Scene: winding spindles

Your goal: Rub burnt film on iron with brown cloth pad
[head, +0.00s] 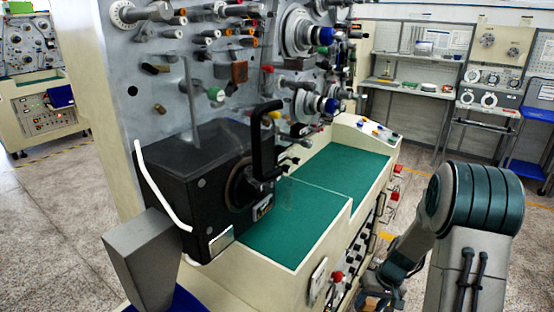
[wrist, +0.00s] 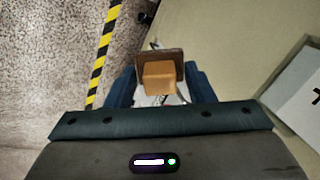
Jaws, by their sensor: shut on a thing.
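My gripper (wrist: 160,88) shows in the wrist view with its two dark blue fingers on either side of a tan-brown block, the brown cloth pad (wrist: 160,78). The fingers are shut on it. A darker brown flat part stands just behind the pad. In the head view my gripper (head: 378,288) is low at the right, beside the machine's front panel, partly cut off by the frame edge; the pad cannot be made out there. I cannot make out an iron or a burnt film in either view.
A winding machine with a green top (head: 330,170), a black box with a handle (head: 215,180) and many protruding knobs fills the middle of the head view. A grey bin-like box (head: 145,262) stands at lower left. Speckled floor (wrist: 45,70) lies left in the wrist view.

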